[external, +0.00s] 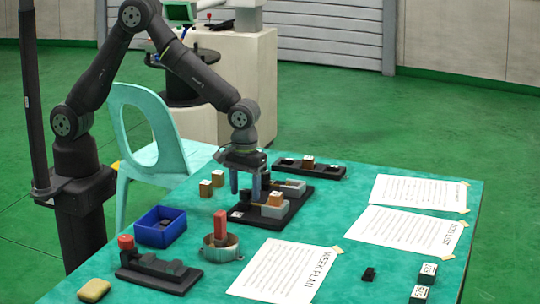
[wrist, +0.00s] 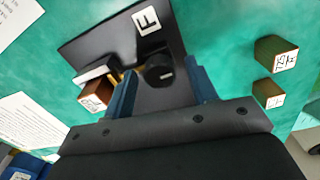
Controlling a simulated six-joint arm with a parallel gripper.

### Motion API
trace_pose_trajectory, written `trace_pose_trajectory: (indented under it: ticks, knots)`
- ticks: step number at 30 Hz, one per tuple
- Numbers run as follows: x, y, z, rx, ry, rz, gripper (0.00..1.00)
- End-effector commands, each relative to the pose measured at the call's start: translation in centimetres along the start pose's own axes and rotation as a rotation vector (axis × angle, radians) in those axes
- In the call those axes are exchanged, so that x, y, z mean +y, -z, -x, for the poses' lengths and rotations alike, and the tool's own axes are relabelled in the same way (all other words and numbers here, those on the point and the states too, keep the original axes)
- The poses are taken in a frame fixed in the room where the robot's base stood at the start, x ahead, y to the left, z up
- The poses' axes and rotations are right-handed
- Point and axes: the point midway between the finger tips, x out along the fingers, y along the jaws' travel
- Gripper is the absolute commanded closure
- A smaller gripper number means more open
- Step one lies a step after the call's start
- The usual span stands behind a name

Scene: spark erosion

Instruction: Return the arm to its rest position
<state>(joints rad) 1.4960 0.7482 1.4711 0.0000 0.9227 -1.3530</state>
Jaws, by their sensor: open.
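My gripper (external: 245,192) hangs pointing down over the black fixture plate (external: 250,218) on the table. In the wrist view my gripper (wrist: 160,68) has its two blue fingers apart. A dark round piece with a small white label (wrist: 159,75) shows between the fingers, with a bit of brass colour beside it. I cannot tell whether the fingers touch it. The plate bears a white tag with the letter F (wrist: 147,20). A copper-brown block (wrist: 96,96) sits by a pale holder, just left of the left finger in the wrist view.
Two brown blocks (external: 212,184) stand left of the plate. A second black tray (external: 310,168) lies behind. A blue bin (external: 161,228), a round dish with a red-brown upright block (external: 220,225) and a black red-knobbed device (external: 158,268) are in front. Paper sheets lie right. A chair (external: 150,130) stands behind.

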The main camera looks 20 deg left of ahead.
Motion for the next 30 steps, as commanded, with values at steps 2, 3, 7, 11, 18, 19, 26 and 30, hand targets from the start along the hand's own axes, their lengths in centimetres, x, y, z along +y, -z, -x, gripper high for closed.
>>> trace_pose_trajectory:
  ticks: [2, 3, 7, 11, 18, 19, 26, 30]
  knots:
    - [0.03, 0.01, 0.16, 0.000, -0.001, -0.064, 0.48]
    - [0.03, 0.01, 0.18, 0.000, -0.001, -0.097, 0.48]
    - [0.03, 0.00, 0.19, 0.000, 0.000, -0.204, 0.48]
    - [0.03, 0.00, 0.21, 0.000, 0.000, -0.309, 0.48]
    - [0.04, 0.00, 0.23, 0.000, -0.001, -0.503, 0.48]
    - [0.04, 0.00, 0.23, 0.000, -0.001, -0.528, 0.48]
    - [0.04, 0.00, 0.23, 0.000, 0.000, -0.713, 0.48]
    - [0.04, 0.00, 0.24, 0.000, 0.000, -0.825, 0.48]
